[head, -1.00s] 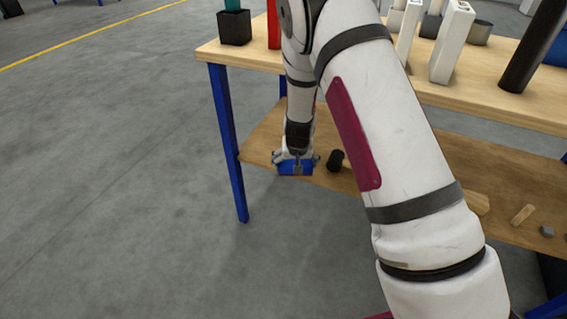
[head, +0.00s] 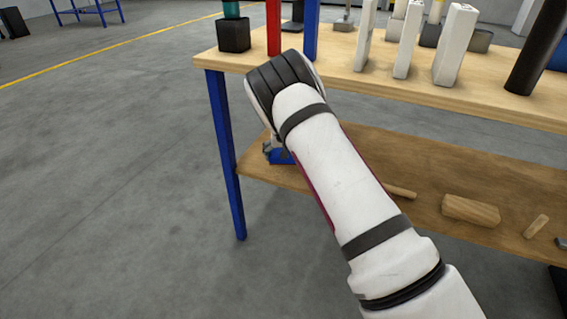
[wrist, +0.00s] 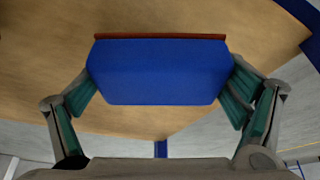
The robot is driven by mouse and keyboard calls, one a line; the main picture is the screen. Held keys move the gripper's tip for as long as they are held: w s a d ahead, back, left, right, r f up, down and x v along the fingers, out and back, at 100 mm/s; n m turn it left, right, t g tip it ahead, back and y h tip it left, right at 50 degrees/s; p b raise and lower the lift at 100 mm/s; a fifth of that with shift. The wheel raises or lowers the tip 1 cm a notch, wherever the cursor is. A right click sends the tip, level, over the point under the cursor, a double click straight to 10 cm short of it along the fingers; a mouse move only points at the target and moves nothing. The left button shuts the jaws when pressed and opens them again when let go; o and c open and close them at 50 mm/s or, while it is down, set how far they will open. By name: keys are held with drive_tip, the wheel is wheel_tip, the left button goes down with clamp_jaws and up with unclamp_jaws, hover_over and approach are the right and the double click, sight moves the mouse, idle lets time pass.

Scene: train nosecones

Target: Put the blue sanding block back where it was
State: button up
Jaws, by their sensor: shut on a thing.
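The blue sanding block (wrist: 160,75) is held between both fingers of my gripper (wrist: 162,82) in the wrist view, with a reddish-brown edge along its far side. Behind it is the wooden lower shelf (wrist: 40,60). In the head view the block (head: 281,157) shows as a small blue patch at the left end of the lower shelf (head: 420,170). My gripper (head: 268,150) is mostly hidden there behind my arm. I cannot tell whether the block touches the shelf.
The tabletop (head: 400,85) above holds white upright blocks (head: 455,45), a black cylinder (head: 535,50) and a red post (head: 273,28). A blue table leg (head: 226,155) stands left of my gripper. Wooden pieces (head: 470,210) lie farther right on the shelf. Open floor is at left.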

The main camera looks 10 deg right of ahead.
drive_tip(key=shift+w, duration=0.65)
drive_tip(key=shift+w+f+b, duration=0.1)
drive_tip(key=shift+f+b, duration=1)
drive_tip(key=shift+f, duration=0.65)
drive_tip(key=shift+f, duration=0.15)
drive_tip(key=o, duration=0.8)
drive_tip(key=shift+o, duration=0.2)
drive_tip(key=p+v, duration=0.2)
drive_tip(key=v, duration=0.4)
drive_tip(key=shift+f+p, duration=0.1)
drive_tip(key=shift+p, duration=0.2)
drive_tip(key=s+a+p, duration=0.2)
drive_tip(key=s+p, duration=0.1)
drive_tip(key=s, duration=0.8)
drive_tip(key=shift+s+a+f, duration=0.25)
drive_tip(key=shift+s+a, duration=0.05)
drive_tip(key=shift+a, duration=0.05)
